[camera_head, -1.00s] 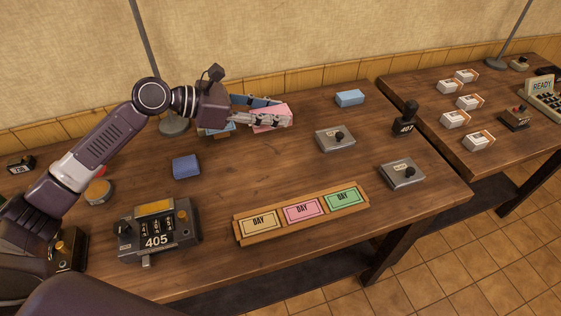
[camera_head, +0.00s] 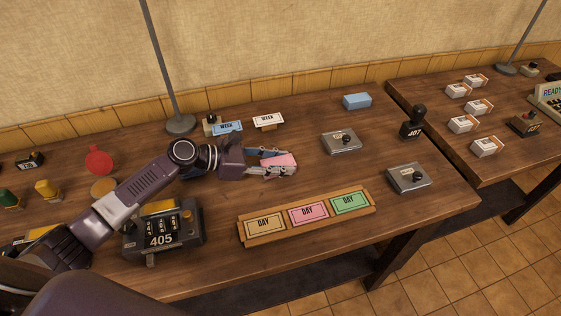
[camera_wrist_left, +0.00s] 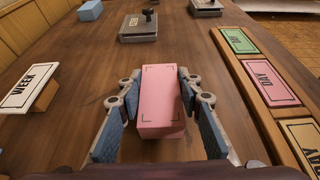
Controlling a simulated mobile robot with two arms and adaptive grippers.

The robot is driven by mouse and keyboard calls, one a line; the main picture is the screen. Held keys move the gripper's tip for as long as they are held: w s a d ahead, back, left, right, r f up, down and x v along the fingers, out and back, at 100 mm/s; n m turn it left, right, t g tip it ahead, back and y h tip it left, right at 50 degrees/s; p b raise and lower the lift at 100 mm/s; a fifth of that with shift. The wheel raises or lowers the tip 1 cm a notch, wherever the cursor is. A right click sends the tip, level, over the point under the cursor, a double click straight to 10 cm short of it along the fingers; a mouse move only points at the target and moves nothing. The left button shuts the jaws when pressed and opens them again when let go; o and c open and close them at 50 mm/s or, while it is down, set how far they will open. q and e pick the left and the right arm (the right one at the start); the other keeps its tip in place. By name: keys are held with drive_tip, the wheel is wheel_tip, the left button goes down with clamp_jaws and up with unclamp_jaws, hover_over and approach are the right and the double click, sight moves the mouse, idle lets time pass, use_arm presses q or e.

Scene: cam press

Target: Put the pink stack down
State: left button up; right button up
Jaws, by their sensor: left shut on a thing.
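The pink stack (camera_head: 279,160) is between the fingers of my left gripper (camera_head: 275,163), over the middle of the table behind the wooden tray. In the left wrist view the pink stack (camera_wrist_left: 160,90) is a pink block with dark corner marks, and the blue-padded fingers of the left gripper (camera_wrist_left: 160,103) are closed on its two sides. I cannot tell whether its underside touches the table. The tray (camera_head: 243,229) holds a tan, a pink and a green DAY card; the pink DAY card (camera_head: 308,212) is in the middle. My right gripper is not in view.
A press marked 405 (camera_head: 161,240) stands left of the tray. Two grey plates with knobs (camera_head: 341,143) (camera_head: 408,179) and a stamp marked 407 (camera_head: 413,122) are at the right. WEEK signs (camera_head: 268,120) and a blue block (camera_head: 357,101) stand at the back.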

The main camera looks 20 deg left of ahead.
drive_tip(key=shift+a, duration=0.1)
use_arm(q)
drive_tip(key=o, duration=0.7)
drive_tip(key=shift+f, duration=0.1)
drive_tip(key=o, duration=0.5)
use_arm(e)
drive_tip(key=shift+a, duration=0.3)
use_arm(q)
drive_tip(key=shift+r, duration=0.25)
drive_tip(key=b+v, duration=0.1)
drive_tip(key=v, duration=0.9)
drive_tip(key=shift+s+a+f+b, duration=0.1)
drive_tip(key=shift+s+a+b, duration=0.15)
drive_tip(key=shift+b, duration=0.1)
drive_tip(key=shift+s+a+r, duration=0.35)
drive_tip(key=shift+a, duration=0.1)
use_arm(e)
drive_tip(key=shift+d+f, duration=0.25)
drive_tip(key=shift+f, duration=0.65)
